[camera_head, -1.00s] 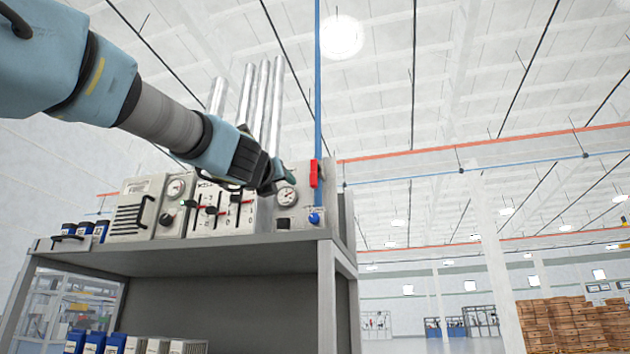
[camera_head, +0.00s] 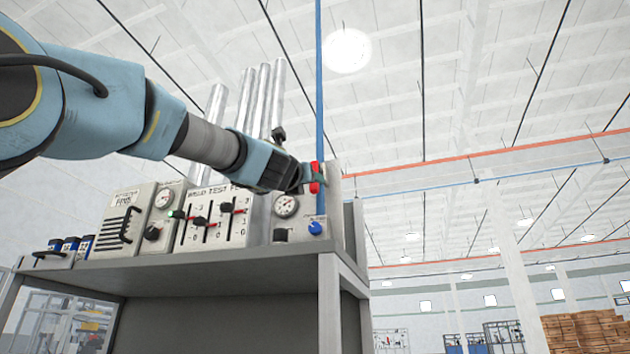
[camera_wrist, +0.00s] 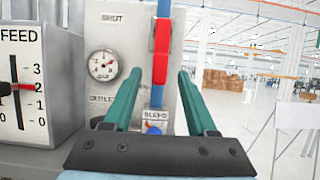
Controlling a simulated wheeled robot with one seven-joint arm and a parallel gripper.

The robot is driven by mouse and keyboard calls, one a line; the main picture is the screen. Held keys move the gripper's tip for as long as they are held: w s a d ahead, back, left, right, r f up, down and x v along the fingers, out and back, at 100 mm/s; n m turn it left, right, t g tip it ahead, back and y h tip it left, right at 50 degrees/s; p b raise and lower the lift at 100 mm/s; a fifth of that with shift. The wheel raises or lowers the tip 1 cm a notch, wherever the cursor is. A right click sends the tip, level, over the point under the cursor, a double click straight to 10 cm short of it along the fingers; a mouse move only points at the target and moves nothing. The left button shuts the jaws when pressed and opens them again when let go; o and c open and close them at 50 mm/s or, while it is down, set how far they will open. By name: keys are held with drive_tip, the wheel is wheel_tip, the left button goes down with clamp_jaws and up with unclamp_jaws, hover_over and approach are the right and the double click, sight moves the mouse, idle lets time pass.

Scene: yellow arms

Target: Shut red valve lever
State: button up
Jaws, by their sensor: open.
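The red valve lever (camera_head: 315,178) is on the blue pipe at the right end of the panel row. In the wrist view the lever (camera_wrist: 161,52) stands upright along the pipe, beside a plate marked "SHUT". My gripper (camera_head: 318,174) is at the lever. In the wrist view my gripper (camera_wrist: 156,80) is open, with one green finger on each side of the lever's lower part. I see gaps between the fingers and the lever, and no clear contact. The gripper hides part of the lever in the head view.
A pressure gauge (camera_wrist: 103,65) is left of the lever, and a blue knob (camera_head: 315,228) is below it. A panel with red-marked sliders (camera_head: 212,220) stands further left. All sit on a grey bench (camera_head: 220,266). The space right of the bench is open.

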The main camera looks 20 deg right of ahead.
sight(314, 193)
drive_tip(key=p+x, duration=0.1)
drive_tip(key=x, duration=0.4)
drive_tip(key=shift+w+d+r, duration=0.1)
drive_tip(key=shift+w+d, duration=0.1)
drive_tip(key=shift+c, duration=0.3)
clamp_jaws()
idle(0.9)
